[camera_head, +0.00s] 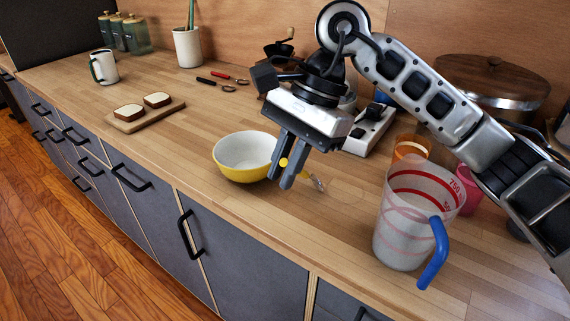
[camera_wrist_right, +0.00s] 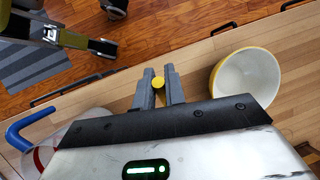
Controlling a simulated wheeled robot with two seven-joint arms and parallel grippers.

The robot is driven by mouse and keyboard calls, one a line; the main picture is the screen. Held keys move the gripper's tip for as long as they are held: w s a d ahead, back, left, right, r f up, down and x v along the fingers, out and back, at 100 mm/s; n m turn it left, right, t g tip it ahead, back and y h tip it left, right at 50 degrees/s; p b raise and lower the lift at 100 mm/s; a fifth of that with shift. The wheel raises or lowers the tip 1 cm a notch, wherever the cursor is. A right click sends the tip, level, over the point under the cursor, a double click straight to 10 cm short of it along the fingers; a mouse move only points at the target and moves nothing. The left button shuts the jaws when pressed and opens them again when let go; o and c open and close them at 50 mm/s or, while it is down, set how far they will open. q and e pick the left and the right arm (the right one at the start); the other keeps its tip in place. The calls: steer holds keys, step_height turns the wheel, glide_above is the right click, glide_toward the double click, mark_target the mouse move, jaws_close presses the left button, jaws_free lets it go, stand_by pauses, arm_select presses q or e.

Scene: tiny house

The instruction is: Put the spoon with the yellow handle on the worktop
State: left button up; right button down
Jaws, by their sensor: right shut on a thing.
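My right gripper (camera_head: 287,174) is shut on the yellow handle (camera_head: 284,162) of a spoon, low over the wooden worktop (camera_head: 205,215). The spoon's metal end (camera_head: 318,182) shows to the right of the fingers. I cannot tell whether it touches the worktop. In the right wrist view the round yellow handle end (camera_wrist_right: 159,83) sits between the two grey fingers (camera_wrist_right: 160,88); the rest of the spoon is hidden there. My left gripper is not seen in the head view.
A yellow bowl (camera_head: 241,173) stands just left of the fingers. A measuring jug (camera_head: 402,235) with a blue handle stands at the right, near the front edge. Worktop in front is clear.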

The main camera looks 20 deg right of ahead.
steer(key=shift+f, duration=0.35)
steer(key=c, duration=1.5)
jaws_free()
steer(key=shift+o, duration=0.2)
steer(key=shift+r, duration=0.1)
steer(key=shift+r, duration=0.2)
steer(key=v, duration=1.1)
steer(key=shift+d+r, duration=0.2)
steer(key=shift+r, duration=0.15)
steer(key=shift+w, duration=0.15)
